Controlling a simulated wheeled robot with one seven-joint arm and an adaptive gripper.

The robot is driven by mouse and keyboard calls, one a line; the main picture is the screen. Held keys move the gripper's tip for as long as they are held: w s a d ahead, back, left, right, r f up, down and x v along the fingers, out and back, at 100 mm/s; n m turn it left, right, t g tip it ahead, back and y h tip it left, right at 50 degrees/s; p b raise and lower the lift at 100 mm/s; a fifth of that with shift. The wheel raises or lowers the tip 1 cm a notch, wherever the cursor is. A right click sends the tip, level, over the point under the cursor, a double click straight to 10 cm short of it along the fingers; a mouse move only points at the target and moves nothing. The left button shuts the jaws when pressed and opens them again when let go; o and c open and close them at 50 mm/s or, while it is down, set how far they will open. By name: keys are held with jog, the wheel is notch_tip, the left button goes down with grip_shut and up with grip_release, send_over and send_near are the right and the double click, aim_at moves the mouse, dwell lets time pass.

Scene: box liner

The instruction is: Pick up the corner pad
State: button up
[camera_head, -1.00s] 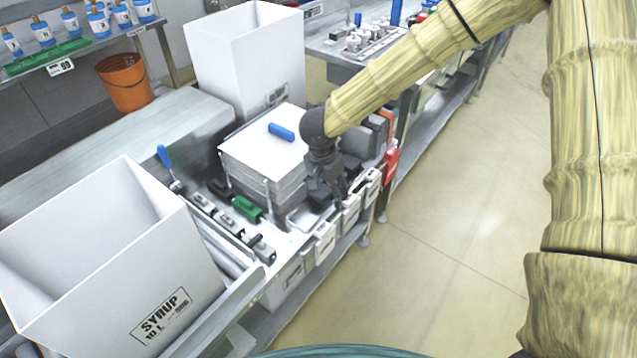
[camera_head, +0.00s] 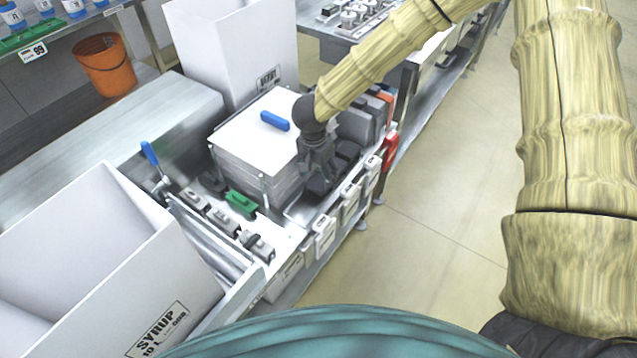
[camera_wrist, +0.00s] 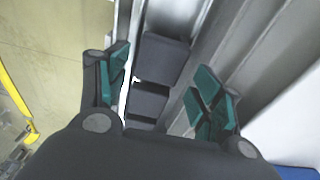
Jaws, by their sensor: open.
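Dark grey corner pads lie in a narrow tray below my gripper (camera_head: 318,180). In the wrist view one pad (camera_wrist: 165,58) lies ahead and another (camera_wrist: 150,103) lies nearer, both between the fingers as seen from above. My gripper also shows in the wrist view (camera_wrist: 163,85), its green-padded fingers spread wide with nothing gripped. In the head view dark pads (camera_head: 347,150) show just right of my gripper, which partly hides the tray. I cannot tell how far the fingertips are above the pads.
A stack of white sheets (camera_head: 255,135) with a blue handle stands left of my gripper. An open white carton (camera_head: 235,50) is behind it, another (camera_head: 75,260) at front left. The floor at right is clear.

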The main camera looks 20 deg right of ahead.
aim_at(319, 181)
jog(key=f, duration=0.5)
jog(key=shift+w+d+p, duration=0.2)
jog(key=shift+d+p, duration=0.05)
jog(key=shift+p, duration=0.1)
jog(key=shift+r, duration=0.1)
jog(key=c, duration=0.6)
